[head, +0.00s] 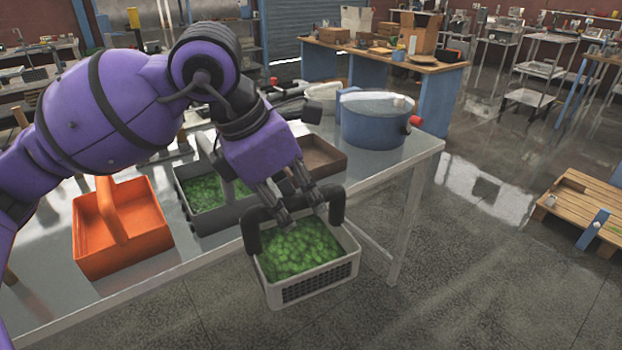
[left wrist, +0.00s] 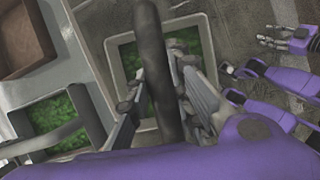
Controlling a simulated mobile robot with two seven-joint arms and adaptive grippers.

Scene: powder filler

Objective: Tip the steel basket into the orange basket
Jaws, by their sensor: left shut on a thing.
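The steel basket (head: 315,284), pale grey with a dark arched handle (head: 262,214), is full of green pieces and hangs roughly level past the table's front edge. My left gripper (head: 290,212) is shut on the handle; in the left wrist view the handle runs between the fingers (left wrist: 160,100) and the basket rim (left wrist: 112,62) shows below. The orange basket (head: 125,250) stands on the table to the left, with an upright orange handle; I see nothing in it. My right gripper (left wrist: 272,37) shows small at the right of the left wrist view, its finger opening unclear.
A dark grey basket (head: 238,216) with green pieces stands on the table between the orange and held baskets. A brown-lined tray (head: 325,158) and a blue pot (head: 372,125) stand behind. The steel table (head: 390,165) ends before open floor; a wooden pallet (head: 585,205) lies at right.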

